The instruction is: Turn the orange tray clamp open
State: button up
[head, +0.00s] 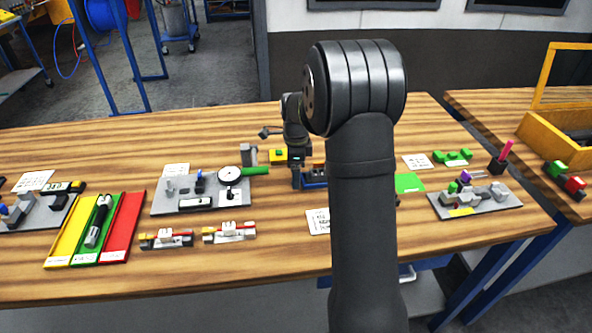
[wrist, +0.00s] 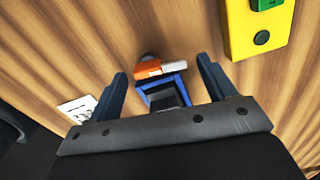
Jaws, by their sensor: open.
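The orange tray clamp (wrist: 146,72) lies at the far edge of a small blue tray (wrist: 178,79) in the wrist view. A pale white section joins its right end, and a grey round part shows just behind it. My gripper (wrist: 162,67) is open, with one dark finger on each side of the clamp and clear gaps to both. I cannot tell how high the fingertips are above it. In the head view my gripper (head: 296,178) is beside the blue tray (head: 315,183), and my arm hides most of the tray and clamp.
A yellow box with a green button (wrist: 257,25) stands to the right in the wrist view. A white label (wrist: 78,107) lies at left. In the head view, a grey plate with a dial gauge (head: 163,207) lies left of my gripper. Bare wood lies in front.

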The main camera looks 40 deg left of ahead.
jog(key=c, duration=1)
jog(key=shift+a+n, duration=0.1)
jog(key=shift+n, duration=0.7)
jog(key=o, duration=1)
notch_tip(320, 180, up, 17)
jog(key=shift+r, duration=0.2)
jog(key=shift+f, duration=0.1)
